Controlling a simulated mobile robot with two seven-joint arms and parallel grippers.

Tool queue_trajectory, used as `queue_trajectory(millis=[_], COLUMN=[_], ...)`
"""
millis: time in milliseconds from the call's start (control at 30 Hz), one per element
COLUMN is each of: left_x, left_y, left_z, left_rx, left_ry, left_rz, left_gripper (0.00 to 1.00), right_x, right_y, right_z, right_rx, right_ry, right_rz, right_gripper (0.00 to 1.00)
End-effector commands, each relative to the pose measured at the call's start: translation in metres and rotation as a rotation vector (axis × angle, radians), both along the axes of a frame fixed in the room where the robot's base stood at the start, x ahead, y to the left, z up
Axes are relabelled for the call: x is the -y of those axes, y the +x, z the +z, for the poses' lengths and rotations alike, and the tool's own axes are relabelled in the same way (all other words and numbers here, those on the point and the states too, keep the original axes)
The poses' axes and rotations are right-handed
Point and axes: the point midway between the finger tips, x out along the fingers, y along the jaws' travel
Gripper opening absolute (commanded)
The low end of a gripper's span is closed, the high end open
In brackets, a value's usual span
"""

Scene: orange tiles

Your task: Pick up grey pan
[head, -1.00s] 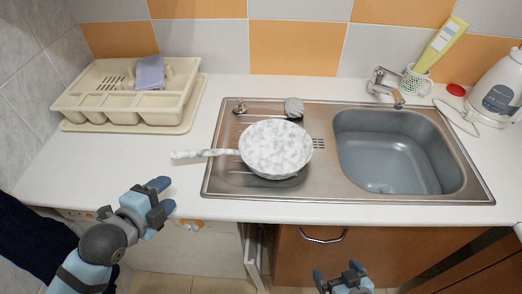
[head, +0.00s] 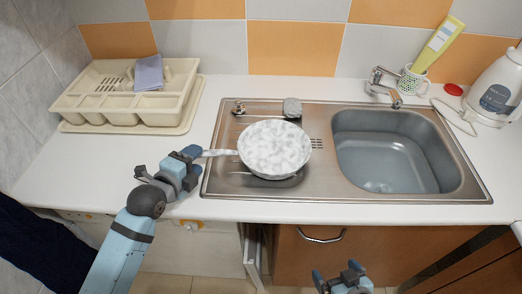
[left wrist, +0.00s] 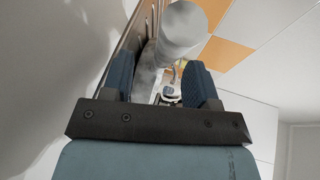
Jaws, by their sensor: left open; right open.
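The grey-white speckled pan (head: 274,148) rests on the steel drainboard left of the sink basin, its handle (head: 221,153) pointing left. My left gripper (head: 191,157) is at the end of the handle, with its jaws open. My right gripper (head: 339,275) is open and empty at the bottom, in front of the cabinet.
A beige cutlery tray (head: 118,114) with a blue-grey cloth (head: 149,73) stands at the left. The sink basin (head: 385,155), tap (head: 384,84) and white kettle (head: 499,95) are to the right.

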Motion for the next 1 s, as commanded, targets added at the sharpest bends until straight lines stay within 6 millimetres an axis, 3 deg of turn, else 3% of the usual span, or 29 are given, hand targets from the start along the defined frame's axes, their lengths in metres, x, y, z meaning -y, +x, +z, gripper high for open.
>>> queue_trajectory(millis=[200,500,733,1000], left_x=[0.014,0.015,0.015,0.015], left_y=[0.024,0.028,0.028,0.028], left_z=[-0.005,-0.006,-0.006,-0.005], left_rx=[0.0,0.0,0.0,0.001], left_ry=[-0.003,-0.001,-0.001,-0.003], left_rz=[0.001,0.0,0.0,0.0], left_gripper=[0.54,0.54,0.01,0.0], right_x=[0.0,0.0,0.0,0.001], right_y=[0.0,0.0,0.001,0.001], right_z=[0.001,0.001,0.003,0.004], right_rx=[0.002,0.003,0.006,0.006], right_ry=[-0.002,-0.003,-0.001,-0.001], right_rz=[0.002,0.002,0.001,0.001], right_gripper=[1.0,1.0,1.0,1.0])
